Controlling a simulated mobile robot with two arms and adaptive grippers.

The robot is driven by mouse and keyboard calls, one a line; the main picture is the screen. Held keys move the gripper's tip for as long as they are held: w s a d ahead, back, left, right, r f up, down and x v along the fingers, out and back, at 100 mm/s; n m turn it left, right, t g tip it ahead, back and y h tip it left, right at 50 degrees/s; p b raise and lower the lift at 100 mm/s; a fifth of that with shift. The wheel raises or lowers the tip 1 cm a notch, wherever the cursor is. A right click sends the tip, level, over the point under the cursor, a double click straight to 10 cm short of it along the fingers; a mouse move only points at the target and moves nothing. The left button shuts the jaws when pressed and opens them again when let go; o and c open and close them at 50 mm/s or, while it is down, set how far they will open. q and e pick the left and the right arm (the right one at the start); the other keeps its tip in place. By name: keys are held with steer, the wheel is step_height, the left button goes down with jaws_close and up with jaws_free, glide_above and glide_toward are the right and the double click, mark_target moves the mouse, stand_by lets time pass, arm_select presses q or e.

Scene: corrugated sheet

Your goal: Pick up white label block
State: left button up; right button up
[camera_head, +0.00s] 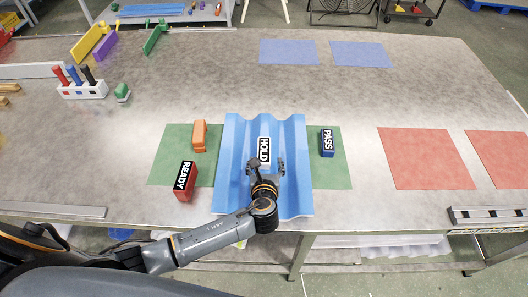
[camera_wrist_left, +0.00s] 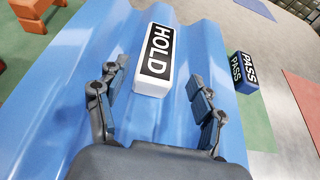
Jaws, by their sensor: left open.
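The white label block (camera_head: 264,146), marked HOLD, lies on the blue corrugated sheet (camera_head: 290,195). In the left wrist view the white block (camera_wrist_left: 152,84) shows just ahead of my fingers, its black HOLD face up. My left gripper (camera_head: 267,166) is over the sheet at the block's near end. In the left wrist view the left gripper (camera_wrist_left: 158,90) is open, with one finger on each side of the space before the block. I cannot tell whether a finger touches it. My right gripper is not in view.
A red READY block (camera_head: 186,181) and an orange block (camera_head: 199,135) are left of the sheet, and a blue PASS block (camera_head: 327,142) is right of it. Green mats (camera_head: 336,172) lie under the sheet's sides. Red mats (camera_head: 428,158) are farther right.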

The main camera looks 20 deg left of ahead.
mark_target(264, 156)
arm_select(q)
steer(key=x, duration=0.4)
steer(key=shift+w+a, duration=0.15)
steer(key=shift+a, duration=0.2)
steer(key=c, duration=1.3)
